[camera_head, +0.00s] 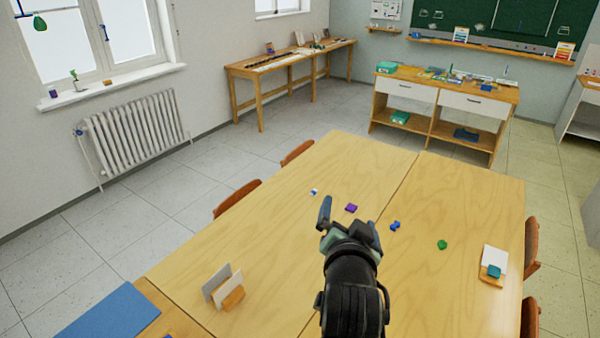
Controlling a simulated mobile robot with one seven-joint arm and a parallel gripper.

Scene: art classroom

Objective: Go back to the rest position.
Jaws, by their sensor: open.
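My gripper (350,224) is at the end of my black arm, which reaches up from the bottom of the picture over the wooden table (300,205). Its two dark fingers are spread apart and I see nothing held between them. A purple block (351,208) and a blue piece (395,226) show on the table just beyond the fingers. A small blue and white piece (314,192) lies farther left. My arm hides part of the table's near middle.
A green piece (442,244) and a card holder (494,262) are on the right. Another holder with white cards (222,288) stands near left. Chairs (236,198) line the table's sides. A drawer cabinet (440,104) stands beyond; tiled floor (185,190) is open at left.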

